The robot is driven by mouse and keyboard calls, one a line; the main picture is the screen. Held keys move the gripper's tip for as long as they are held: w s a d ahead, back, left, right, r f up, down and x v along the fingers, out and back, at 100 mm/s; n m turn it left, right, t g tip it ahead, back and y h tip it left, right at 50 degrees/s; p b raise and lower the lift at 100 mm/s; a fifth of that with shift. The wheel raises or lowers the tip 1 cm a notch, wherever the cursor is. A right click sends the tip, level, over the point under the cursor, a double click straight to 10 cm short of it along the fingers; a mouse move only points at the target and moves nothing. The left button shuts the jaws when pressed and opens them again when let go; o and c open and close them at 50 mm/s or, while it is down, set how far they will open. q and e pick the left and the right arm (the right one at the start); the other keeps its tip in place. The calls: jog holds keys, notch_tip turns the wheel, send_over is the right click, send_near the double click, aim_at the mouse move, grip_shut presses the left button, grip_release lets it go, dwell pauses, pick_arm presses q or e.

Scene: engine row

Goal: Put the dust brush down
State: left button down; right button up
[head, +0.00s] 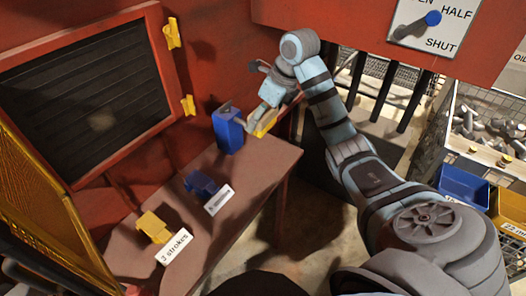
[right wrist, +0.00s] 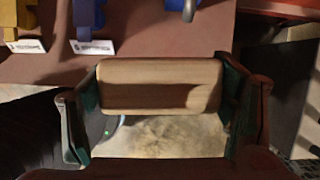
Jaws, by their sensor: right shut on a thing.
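My right gripper (head: 272,98) is shut on the dust brush (head: 263,122), which shows in the head view as a small yellow-tan piece by the far right corner of the brown table (head: 262,158). In the right wrist view the brush (right wrist: 160,85) is a pale wooden block gripped between two dark green-lined fingers. It overlaps the table edge (right wrist: 170,45) there, with floor showing below it. Its bristles cannot be made out clearly. I cannot tell whether it touches the table. My left gripper is not in view.
On the table stand a tall blue holder (head: 228,130), a dark blue piece (head: 202,184) and a yellow piece (head: 153,226), the last two with white labels. A red-framed dark panel (head: 95,95) stands behind. The table's right part looks bare. Bins (head: 464,186) are at the right.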

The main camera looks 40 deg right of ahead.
notch_tip(320, 180, down, 16)
jog(key=b, duration=1.5)
jog(key=shift+r, duration=0.15)
jog(key=shift+f, duration=0.3)
notch_tip(320, 180, down, 3)
jog(key=shift+f+p, duration=0.2)
jog(key=shift+p, duration=0.15)
jog(key=shift+f, duration=0.1)
jog(key=shift+a+f, duration=0.1)
jog(key=shift+f, duration=0.15)
jog(key=o, duration=1.2)
